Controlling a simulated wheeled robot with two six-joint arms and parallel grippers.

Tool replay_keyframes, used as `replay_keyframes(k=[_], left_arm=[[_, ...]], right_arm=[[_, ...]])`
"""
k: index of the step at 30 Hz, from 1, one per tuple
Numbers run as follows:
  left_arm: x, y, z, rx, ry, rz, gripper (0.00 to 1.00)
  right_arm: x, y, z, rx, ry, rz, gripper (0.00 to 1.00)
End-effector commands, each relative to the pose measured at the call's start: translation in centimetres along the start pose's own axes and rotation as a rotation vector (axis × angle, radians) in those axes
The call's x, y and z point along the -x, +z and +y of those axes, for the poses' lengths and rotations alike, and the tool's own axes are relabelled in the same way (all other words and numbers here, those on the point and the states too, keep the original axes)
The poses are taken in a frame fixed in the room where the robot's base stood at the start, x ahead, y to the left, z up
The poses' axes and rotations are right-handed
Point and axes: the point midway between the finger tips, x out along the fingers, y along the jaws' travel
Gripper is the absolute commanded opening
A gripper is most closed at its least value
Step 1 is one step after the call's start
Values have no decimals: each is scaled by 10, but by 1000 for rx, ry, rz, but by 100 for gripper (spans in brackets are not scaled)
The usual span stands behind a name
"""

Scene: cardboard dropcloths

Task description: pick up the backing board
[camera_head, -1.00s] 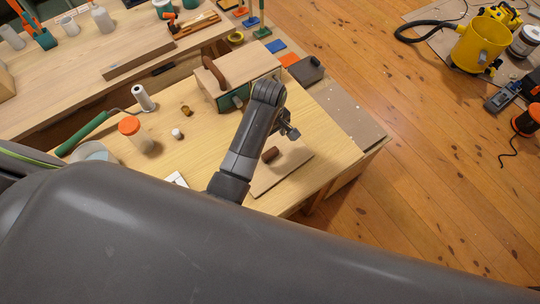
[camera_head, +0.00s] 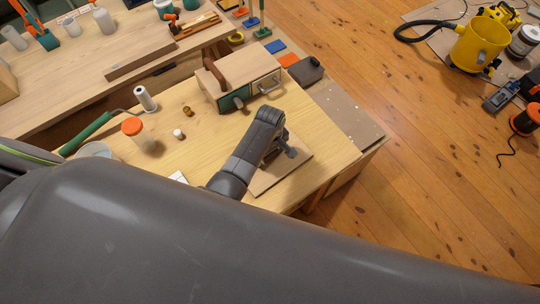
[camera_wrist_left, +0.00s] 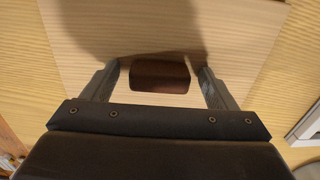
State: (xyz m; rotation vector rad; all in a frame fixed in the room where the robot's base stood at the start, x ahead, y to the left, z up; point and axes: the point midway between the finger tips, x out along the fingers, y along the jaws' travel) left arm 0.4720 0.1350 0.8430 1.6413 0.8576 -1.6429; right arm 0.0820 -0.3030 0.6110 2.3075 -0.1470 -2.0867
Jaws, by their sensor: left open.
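The backing board (camera_head: 289,169) is a thin, pale wooden board lying flat near the right front edge of the workbench. In the left wrist view the board (camera_wrist_left: 225,30) fills most of the picture, with a dark brown block-like grip (camera_wrist_left: 160,75) on it. My left gripper (camera_head: 286,151) is low over the board. Its two fingers (camera_wrist_left: 158,78) are open, one on each side of the brown grip, with small gaps visible. In the head view the arm and gripper hide the grip. My right gripper is not seen.
An orange-lidded jar (camera_head: 135,130), a small white-topped jar (camera_head: 179,134) and a green-handled tool (camera_head: 86,133) are to the left. The bench's right edge is close to the board.

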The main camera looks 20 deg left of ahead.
Motion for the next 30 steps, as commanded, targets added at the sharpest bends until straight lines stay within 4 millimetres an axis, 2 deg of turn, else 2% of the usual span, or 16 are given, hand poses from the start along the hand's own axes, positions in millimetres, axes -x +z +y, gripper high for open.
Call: replay_keyframes(k=[6,17,30], left_arm=[[0,0,0,0,1,0,79],[0,0,0,0,1,0,32],[6,-1,1,-1,1,0,30]], right_arm=[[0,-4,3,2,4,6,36],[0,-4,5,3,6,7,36],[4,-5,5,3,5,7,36]])
